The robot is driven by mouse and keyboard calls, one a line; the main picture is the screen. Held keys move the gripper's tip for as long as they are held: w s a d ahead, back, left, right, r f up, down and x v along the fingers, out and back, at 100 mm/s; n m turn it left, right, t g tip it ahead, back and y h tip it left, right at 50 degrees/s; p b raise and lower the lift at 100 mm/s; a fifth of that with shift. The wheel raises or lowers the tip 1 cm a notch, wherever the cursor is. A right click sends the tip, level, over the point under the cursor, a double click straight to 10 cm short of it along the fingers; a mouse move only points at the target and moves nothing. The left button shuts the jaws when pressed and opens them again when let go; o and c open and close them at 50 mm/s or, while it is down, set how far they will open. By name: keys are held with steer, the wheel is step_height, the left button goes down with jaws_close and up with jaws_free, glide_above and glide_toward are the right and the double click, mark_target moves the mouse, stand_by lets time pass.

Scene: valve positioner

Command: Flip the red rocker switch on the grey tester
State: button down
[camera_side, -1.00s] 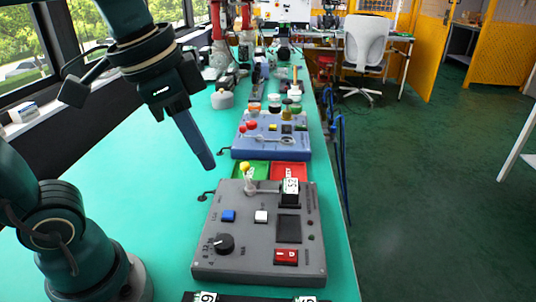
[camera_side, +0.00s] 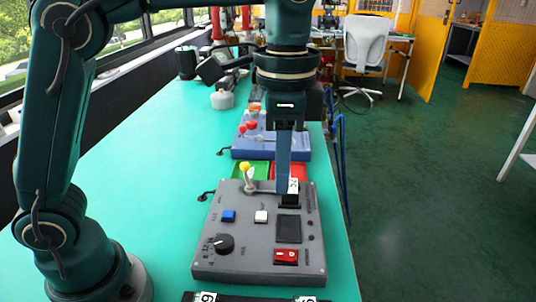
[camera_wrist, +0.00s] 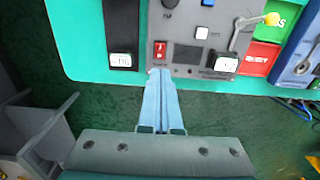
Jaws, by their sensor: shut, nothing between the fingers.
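The grey tester (camera_side: 258,232) lies flat on the green bench. Its red rocker switch (camera_side: 286,256) is at the near right corner; it also shows in the wrist view (camera_wrist: 160,50). Its white markings are visible, but I cannot tell clearly which side is pressed. My gripper (camera_side: 283,190) is shut and empty, pointing down. In the side view its blue fingers overlap the black labelled part (camera_side: 290,200) at the tester's far right. In the wrist view the fingertips (camera_wrist: 160,72) appear just below the switch, near the tester's edge. Their height above the panel is unclear.
A yellow-tipped lever (camera_side: 246,170), a blue button (camera_side: 228,216), a white button (camera_side: 261,216) and a black knob (camera_side: 219,244) are on the tester. Green (camera_side: 250,168) and red (camera_side: 300,169) trays and a blue box (camera_side: 240,148) lie beyond. Bench left is clear.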

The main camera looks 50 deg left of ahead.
mark_target(281, 253)
step_height(281, 253, down, 14)
stand_by(0.9)
steer(key=shift+s+f, duration=0.1)
steer(key=shift+f, duration=0.05)
stand_by(0.3)
steer(key=shift+w+d, duration=0.1)
steer(key=shift+w, duration=0.1)
steer(key=shift+w+d+r, duration=0.25)
steer(key=shift+w+d, duration=0.15)
